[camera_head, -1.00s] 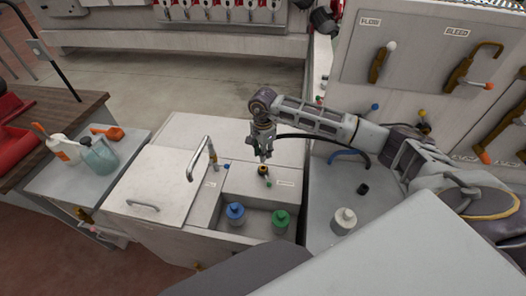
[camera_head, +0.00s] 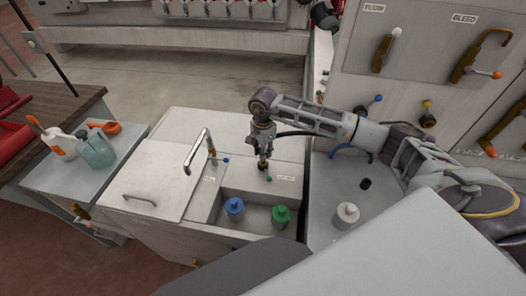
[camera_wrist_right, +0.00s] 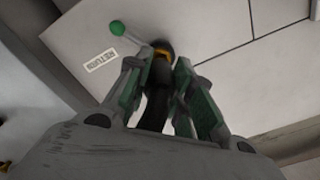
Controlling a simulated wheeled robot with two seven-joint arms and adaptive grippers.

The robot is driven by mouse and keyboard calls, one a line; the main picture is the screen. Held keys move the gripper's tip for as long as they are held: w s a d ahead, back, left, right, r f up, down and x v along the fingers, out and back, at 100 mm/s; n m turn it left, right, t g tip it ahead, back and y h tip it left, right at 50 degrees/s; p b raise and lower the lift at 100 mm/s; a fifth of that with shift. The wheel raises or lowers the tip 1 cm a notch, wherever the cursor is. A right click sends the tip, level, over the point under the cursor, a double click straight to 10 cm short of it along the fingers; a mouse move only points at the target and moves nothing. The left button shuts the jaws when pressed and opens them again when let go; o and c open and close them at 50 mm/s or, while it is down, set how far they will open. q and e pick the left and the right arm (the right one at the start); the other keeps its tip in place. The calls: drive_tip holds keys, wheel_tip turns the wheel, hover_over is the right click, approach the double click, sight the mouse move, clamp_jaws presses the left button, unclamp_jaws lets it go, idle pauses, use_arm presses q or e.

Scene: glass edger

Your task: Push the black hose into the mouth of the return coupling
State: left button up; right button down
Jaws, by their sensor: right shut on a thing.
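My right gripper (camera_head: 263,158) points down over the white cabinet and is shut on the black hose (camera_head: 295,133), which trails off to the right. In the right wrist view the hose (camera_wrist_right: 155,108) runs between the green-padded fingers (camera_wrist_right: 170,95). Its end is at the orange-rimmed return coupling (camera_wrist_right: 161,48). The fingers and hose hide most of the mouth, so I cannot tell how deep the end sits. The coupling's green-knobbed lever (camera_wrist_right: 118,29) and RETURN label (camera_wrist_right: 100,62) show beside it. My left gripper is not in view.
A blue-capped bottle (camera_head: 234,209) and a green-capped bottle (camera_head: 280,216) stand in the recess in front. A white bottle (camera_head: 346,215) and a small black cap (camera_head: 365,184) are on the grey surface at right.

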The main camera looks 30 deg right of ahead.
drive_tip(key=shift+b, duration=0.7)
idle(2.0)
drive_tip(key=shift+f+b, duration=1.55)
drive_tip(key=shift+f, duration=0.25)
idle(0.8)
drive_tip(key=c, duration=1.2)
unclamp_jaws()
drive_tip(key=shift+o, duration=0.2)
drive_tip(key=shift+r, duration=0.1)
drive_tip(key=shift+r, duration=5.95)
